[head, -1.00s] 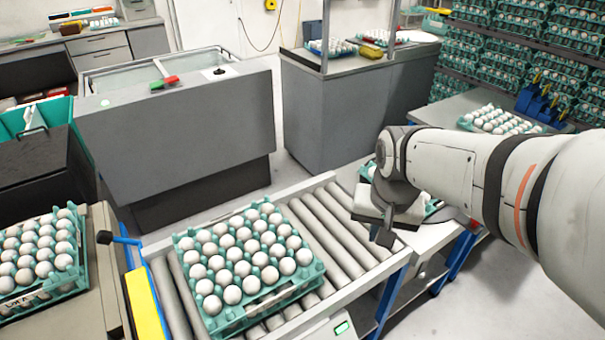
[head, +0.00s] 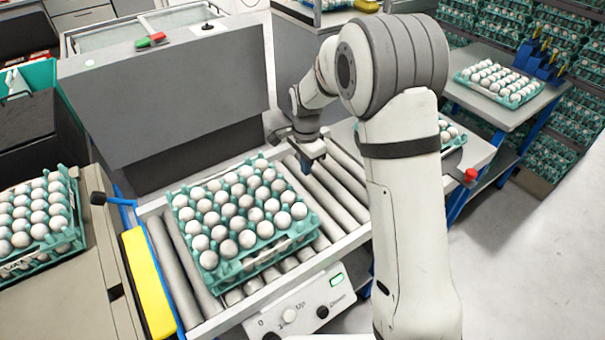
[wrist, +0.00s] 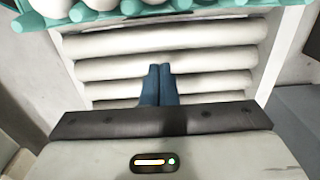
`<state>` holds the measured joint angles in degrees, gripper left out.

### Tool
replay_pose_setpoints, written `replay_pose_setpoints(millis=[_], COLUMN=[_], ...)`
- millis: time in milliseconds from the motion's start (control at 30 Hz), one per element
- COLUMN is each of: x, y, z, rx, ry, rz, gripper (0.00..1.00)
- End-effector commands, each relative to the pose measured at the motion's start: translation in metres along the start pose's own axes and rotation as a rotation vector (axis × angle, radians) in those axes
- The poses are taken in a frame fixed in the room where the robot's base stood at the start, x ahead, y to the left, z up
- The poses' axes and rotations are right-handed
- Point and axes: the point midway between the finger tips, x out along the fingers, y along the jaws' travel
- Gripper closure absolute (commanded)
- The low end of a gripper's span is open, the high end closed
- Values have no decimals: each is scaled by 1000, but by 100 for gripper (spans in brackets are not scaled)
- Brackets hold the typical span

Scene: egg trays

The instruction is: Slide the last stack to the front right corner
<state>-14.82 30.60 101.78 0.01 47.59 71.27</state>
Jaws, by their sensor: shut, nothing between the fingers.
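A stack of teal trays (head: 232,272) filled with white eggs sits on the roller conveyor (head: 333,200). Its teal edge (wrist: 200,9) shows along the top of the wrist view. My gripper (head: 308,164) is beyond the right back corner of this stack in the head view, over bare rollers and apart from the trays. In the wrist view its blue fingers (wrist: 160,72) are together over the rollers, with nothing between them. Another egg tray (head: 456,143) on the surface at the right is mostly hidden behind my arm.
An egg tray stack (head: 40,262) stands on the left table, near a yellow block (head: 148,285). Another egg tray (head: 490,93) lies on the right back table. A grey cabinet (head: 170,100) stands behind the conveyor. Rollers right of the stack are bare.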

Motion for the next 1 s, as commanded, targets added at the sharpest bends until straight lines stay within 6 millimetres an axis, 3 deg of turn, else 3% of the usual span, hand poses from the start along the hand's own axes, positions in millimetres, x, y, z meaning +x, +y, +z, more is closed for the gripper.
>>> replay_pose_setpoints(millis=[400, 700, 1000], x=[86, 84, 84], y=[2, 1, 1], z=[1, 38, 41], rx=[-3, -5, -4], ry=[-1, 0, 0], rz=[5, 1, 0], gripper=[100, 100, 100])
